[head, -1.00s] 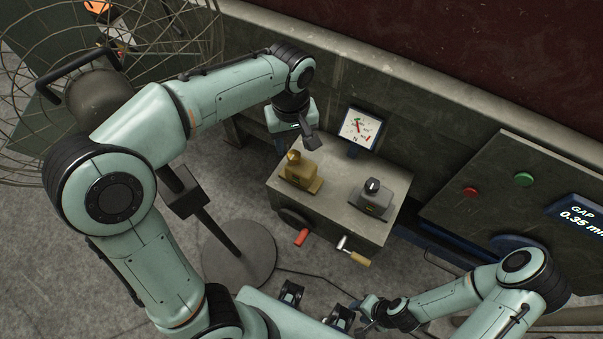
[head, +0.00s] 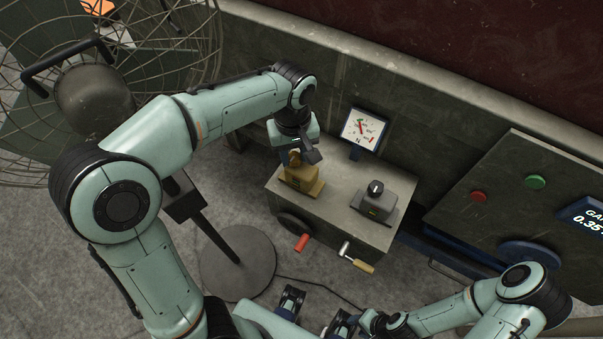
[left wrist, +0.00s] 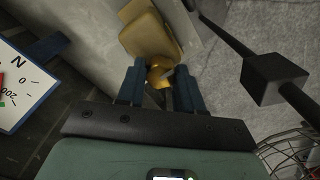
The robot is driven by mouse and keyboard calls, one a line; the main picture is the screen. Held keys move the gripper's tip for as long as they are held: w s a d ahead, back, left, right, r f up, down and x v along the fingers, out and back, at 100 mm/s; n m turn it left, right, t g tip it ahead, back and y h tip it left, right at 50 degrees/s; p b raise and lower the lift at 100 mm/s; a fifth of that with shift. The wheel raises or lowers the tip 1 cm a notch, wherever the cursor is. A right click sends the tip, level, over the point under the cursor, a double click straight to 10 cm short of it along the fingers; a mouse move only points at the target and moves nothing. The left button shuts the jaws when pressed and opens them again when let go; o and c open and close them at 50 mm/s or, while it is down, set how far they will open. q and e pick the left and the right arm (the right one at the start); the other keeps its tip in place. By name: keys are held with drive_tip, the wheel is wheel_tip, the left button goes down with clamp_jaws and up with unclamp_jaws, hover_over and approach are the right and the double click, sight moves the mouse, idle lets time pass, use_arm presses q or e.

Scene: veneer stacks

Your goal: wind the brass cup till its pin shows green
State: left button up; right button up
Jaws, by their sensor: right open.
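The brass cup (head: 294,159) sits on top of a brass-coloured base (head: 302,182) on the grey bench. In the left wrist view the cup (left wrist: 159,74) shows between two blue fingers. My left gripper (head: 306,156) points down at the cup. Its fingers (left wrist: 160,90) are apart, one on each side of the cup, with visible gaps. I cannot make out the pin or its colour. My right gripper (head: 366,321) is low near the bottom edge, away from the bench, and open; its fingers are small and partly hidden.
A dark knob on a grey base (head: 374,202) stands to the right on the bench (head: 335,205). A dial (head: 362,131) stands behind. Red (head: 302,242) and wooden (head: 360,266) handles stick out in front. A caged fan (head: 95,100) is at left, a button panel (head: 500,200) at right.

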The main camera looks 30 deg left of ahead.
use_arm(q)
drive_tip(key=shift+m, duration=0.9)
drive_tip(key=shift+p, duration=0.3)
drive_tip(key=shift+m, duration=0.9)
drive_tip(key=shift+m, duration=0.4)
drive_tip(key=shift+m+p, duration=0.35)
drive_tip(key=shift+m, duration=0.15)
